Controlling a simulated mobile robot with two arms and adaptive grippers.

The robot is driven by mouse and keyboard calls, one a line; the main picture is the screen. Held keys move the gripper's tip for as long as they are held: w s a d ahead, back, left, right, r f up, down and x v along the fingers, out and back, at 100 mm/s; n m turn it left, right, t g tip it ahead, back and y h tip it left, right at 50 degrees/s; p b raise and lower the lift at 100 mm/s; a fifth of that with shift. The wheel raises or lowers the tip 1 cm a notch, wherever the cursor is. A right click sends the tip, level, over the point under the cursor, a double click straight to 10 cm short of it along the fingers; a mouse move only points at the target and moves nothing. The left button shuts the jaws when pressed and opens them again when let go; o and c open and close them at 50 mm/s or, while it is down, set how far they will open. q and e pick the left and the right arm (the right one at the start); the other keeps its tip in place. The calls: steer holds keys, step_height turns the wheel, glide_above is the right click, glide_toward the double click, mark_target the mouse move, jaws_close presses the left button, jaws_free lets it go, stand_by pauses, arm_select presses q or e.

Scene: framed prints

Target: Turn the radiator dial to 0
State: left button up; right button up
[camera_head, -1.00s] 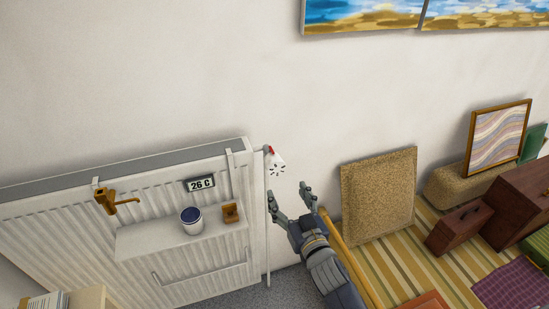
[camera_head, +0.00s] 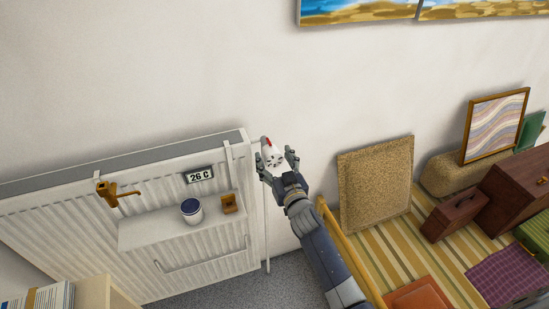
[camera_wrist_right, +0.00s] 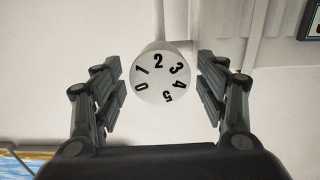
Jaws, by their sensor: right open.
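The white radiator dial (camera_head: 272,156) sits at the upper right end of the white radiator (camera_head: 90,222), with a small red mark on its far side in the head view. In the right wrist view the dial (camera_wrist_right: 161,75) faces me, with the digits 0 to 5 around its face and the 2 at the top. My right gripper (camera_head: 276,163) is open, with one finger on each side of the dial. In the right wrist view gaps show between both fingers and the dial. My left gripper is not in view.
A shelf (camera_head: 150,232) on the radiator holds a blue-topped cup (camera_head: 191,211) and a small wooden block (camera_head: 229,203). A "26 C" display (camera_head: 199,175) hangs above it. A cork-like board (camera_head: 375,187) leans on the wall to the right, near suitcases (camera_head: 458,214).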

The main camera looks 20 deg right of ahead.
steer(key=shift+w, duration=0.1)
steer(key=c, duration=1)
steer(key=shift+c, duration=0.2)
steer(key=shift+n, duration=0.3)
